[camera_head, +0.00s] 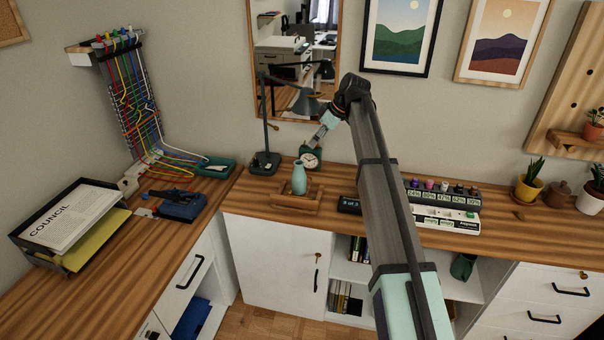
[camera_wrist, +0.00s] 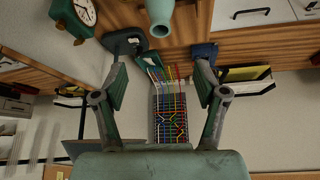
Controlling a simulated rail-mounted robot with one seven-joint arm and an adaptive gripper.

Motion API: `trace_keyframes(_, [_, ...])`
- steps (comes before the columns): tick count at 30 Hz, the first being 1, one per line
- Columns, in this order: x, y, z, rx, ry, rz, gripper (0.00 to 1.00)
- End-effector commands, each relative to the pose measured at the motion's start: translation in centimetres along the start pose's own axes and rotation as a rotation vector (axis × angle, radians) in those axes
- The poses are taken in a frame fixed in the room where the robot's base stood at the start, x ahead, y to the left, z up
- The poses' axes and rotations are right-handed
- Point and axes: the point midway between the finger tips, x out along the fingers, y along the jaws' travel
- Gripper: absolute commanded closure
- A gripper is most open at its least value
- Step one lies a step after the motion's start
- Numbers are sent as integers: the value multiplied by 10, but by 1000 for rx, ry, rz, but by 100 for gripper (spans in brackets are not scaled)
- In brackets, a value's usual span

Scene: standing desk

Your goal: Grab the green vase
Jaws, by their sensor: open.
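The pale green vase (camera_head: 299,178) stands upright on a small wooden stand (camera_head: 296,202) on the back desk. In the wrist view the vase (camera_wrist: 160,14) shows at the top edge, its round mouth visible and its base cut off. My gripper (camera_wrist: 160,75) is open, with its two fingers spread wide and nothing between them. In the head view my gripper (camera_head: 319,137) is above the desk, higher than the vase and slightly right of it, apart from it.
A green clock (camera_head: 310,157) stands close behind the vase, and a dark desk lamp (camera_head: 268,130) is to its left. A dark box (camera_head: 349,204) and a panel with colored knobs (camera_head: 444,194) lie to the right. The mirror (camera_head: 295,60) hangs behind.

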Motion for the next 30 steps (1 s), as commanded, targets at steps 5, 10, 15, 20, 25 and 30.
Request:
trace_keyframes(5, [18, -1, -1, -1, -1, -3, 28])
trace_keyframes(10, [50, -1, -1, -1, -1, -3, 28])
trace_keyframes(15, [84, -1, -1, 0, -2, -4, 28])
trace_keyframes(20, [108, 0, -1, 0, -1, -2, 28])
trace_keyframes(25, [120, 0, 0, 0, -1, 0, 28])
trace_keyframes(30, [126, 0, 0, 0, -1, -1, 28])
